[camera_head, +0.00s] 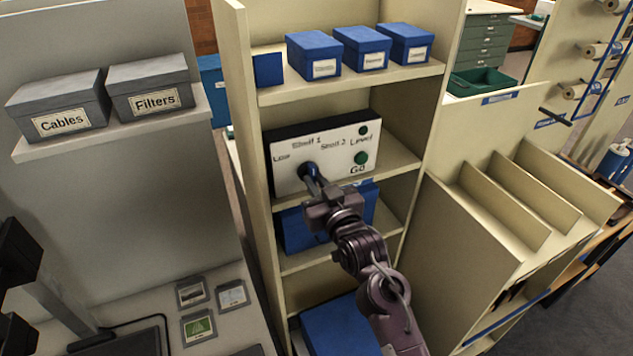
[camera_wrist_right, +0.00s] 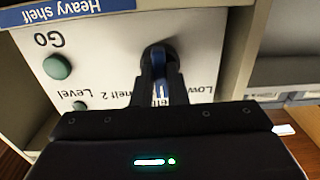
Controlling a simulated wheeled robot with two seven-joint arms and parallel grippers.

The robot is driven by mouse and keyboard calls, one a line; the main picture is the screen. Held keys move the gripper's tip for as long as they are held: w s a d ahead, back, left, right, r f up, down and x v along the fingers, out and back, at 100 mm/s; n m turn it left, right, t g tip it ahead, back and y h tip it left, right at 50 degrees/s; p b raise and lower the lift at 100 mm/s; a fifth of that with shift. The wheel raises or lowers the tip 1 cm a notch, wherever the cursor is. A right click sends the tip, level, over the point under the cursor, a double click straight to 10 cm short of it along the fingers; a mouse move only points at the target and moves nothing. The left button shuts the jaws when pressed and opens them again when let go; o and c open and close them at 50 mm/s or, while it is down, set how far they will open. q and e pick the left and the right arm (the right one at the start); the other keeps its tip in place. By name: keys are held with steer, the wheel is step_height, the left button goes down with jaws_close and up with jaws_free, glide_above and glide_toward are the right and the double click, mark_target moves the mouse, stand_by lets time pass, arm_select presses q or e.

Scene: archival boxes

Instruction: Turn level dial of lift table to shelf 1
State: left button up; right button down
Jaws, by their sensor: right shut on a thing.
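The control panel (camera_head: 335,155) is a white plate on a dark box, standing on a shelf of the tall rack. It reads Low, Shelf 1, Shelf 2, Level and Go. The dark level dial (camera_head: 308,168) is at its lower left. My right gripper (camera_head: 314,180) is shut on the dial from the front. In the right wrist view the panel is upside down. The dial (camera_wrist_right: 158,52) sits between the fingers (camera_wrist_right: 162,88), with a blue strip between them. The fingers partly cover the Shelf 1 label. Where the dial points is hard to tell.
A green Go button (camera_head: 361,158) and a smaller green light (camera_head: 364,130) are right of the dial. Blue boxes (camera_head: 314,54) stand on the shelf above. A blue box (camera_head: 298,230) sits below, behind my gripper. The rack's side walls (camera_head: 250,130) flank the panel.

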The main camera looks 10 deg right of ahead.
stand_by(0.4)
steer(key=c, duration=1.4)
jaws_free()
steer(key=shift+c, duration=0.2)
steer(key=s+d+b, duration=0.1)
steer(key=s+b, duration=0.2)
steer(key=s, duration=0.4)
steer(key=shift+s+d, duration=0.25)
steer(key=shift+s, duration=0.1)
steer(key=shift+f, duration=0.1)
